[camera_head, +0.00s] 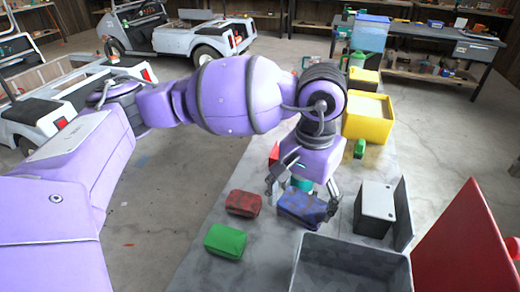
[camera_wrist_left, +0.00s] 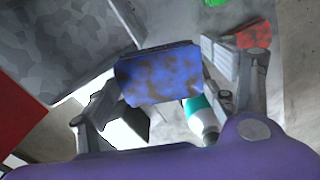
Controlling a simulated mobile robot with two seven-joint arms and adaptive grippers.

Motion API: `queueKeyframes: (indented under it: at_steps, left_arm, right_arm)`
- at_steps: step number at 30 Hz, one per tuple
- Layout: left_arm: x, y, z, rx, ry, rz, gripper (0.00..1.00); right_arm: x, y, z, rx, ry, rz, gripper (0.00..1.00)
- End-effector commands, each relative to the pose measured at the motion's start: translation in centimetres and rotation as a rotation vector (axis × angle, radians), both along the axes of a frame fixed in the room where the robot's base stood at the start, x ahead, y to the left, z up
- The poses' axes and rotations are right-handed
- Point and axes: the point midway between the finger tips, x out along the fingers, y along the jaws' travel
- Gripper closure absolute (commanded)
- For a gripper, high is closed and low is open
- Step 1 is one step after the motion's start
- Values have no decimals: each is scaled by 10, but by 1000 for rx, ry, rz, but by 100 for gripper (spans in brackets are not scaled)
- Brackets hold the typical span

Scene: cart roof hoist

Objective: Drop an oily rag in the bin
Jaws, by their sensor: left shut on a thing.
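A blue rag with brown stains (camera_head: 302,207) is between the fingers of my left gripper (camera_head: 303,203). In the left wrist view the fingers close on both ends of this rag (camera_wrist_left: 158,75). I cannot tell whether it touches the bench. A red stained rag (camera_head: 243,203) and a green rag (camera_head: 225,242) lie on the bench to the left. A grey open-topped bin (camera_head: 350,262) stands in front of the gripper, nearer to me. It fills the upper left of the left wrist view (camera_wrist_left: 60,40). My right gripper is not in view.
A large red panel (camera_head: 465,245) stands upright right of the bin. A grey box with a raised plate (camera_head: 375,210) is right of the gripper. A white and teal bottle (camera_wrist_left: 200,118) is close by the gripper. A yellow bin (camera_head: 368,120) stands farther back on the bench (camera_head: 260,265).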

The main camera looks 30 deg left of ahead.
Motion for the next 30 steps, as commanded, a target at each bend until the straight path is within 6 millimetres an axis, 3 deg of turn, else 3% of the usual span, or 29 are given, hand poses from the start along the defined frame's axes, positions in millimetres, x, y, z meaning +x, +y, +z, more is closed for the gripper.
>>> queueKeyframes:
  at_steps: [1, 6, 12, 15, 23, 30]
  left_arm:
    - [-7, -18, 13, -6, -11, -41, 48]
    - [-45, -80, 33, -6, -19, -121, 48]
    - [-84, -126, 44, -4, -14, -105, 48]
    - [-94, -134, 41, -3, -9, -59, 48]
    - [-94, -130, 27, -1, 2, 42, 48]
    - [-95, -129, -2, -1, 5, 42, 48]
  right_arm:
    - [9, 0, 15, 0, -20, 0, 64]
    - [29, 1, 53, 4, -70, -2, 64]
    - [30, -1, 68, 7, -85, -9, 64]
    - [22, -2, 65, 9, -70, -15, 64]
    - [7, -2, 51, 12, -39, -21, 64]
    - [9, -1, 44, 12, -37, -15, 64]
